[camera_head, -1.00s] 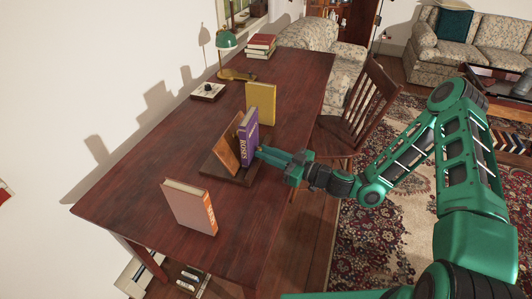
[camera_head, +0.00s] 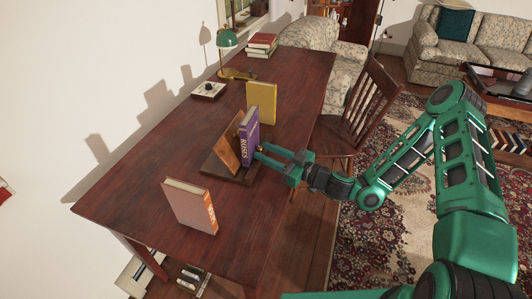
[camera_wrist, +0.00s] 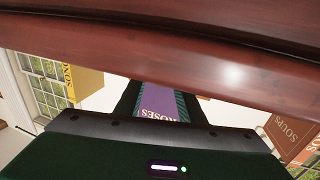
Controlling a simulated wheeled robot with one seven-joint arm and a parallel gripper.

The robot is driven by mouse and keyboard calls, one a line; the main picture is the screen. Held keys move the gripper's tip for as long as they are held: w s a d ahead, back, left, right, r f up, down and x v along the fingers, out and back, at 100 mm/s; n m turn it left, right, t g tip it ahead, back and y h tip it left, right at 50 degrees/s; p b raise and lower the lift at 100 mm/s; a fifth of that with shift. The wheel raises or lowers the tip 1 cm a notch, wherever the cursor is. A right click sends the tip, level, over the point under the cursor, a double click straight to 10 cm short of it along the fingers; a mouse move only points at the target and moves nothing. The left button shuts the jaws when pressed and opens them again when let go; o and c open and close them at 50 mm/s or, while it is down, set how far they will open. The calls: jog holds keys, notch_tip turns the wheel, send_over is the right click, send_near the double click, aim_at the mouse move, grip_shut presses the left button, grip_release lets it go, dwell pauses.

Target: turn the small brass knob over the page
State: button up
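No small brass knob can be made out in either view. A green-shaded desk lamp (camera_head: 228,41) with a brassy base stands farther back.
A yellow book (camera_head: 262,102) stands behind the purple one. An orange-spined book (camera_head: 190,206) stands in front of it. Stacked books (camera_head: 262,44) lie at the far end of the table (camera_head: 150,165). A wooden chair (camera_head: 360,110) is close to my arm.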

jog(key=v, duration=1)
jog(key=shift+s+d, duration=0.2)
jog(key=shift+d, duration=0.15)
jog(key=shift+w+a+r+n+g+y, duration=0.3)
jog(key=shift+a+n+g+y, duration=0.2)
jog(key=shift+n+y, duration=0.1)
jog(key=n+g, duration=0.1)
jog(key=w+n+g+y, duration=0.1)
jog(key=g+y, duration=0.1)
jog(key=shift+w+a+r+n, duration=0.15)
jog(key=shift+w+a+n, duration=0.1)
jog(key=shift+w+n, duration=0.15)
jog(key=w+d+n+g, duration=0.1)
jog(key=w+g, duration=0.1)
jog(key=w+d+n+g, duration=0.1)
jog(key=w+d+g, duration=0.1)
jog(key=shift+w+d+g, duration=0.1)
jog(key=shift+d+g, duration=0.25)
jog(key=shift+g, duration=0.05)
jog(key=a, duration=1)
jog(key=shift+w+a, duration=0.35)
jog(key=shift+w, duration=0.05)
jog(key=shift+c, duration=0.3)
grip_shut()
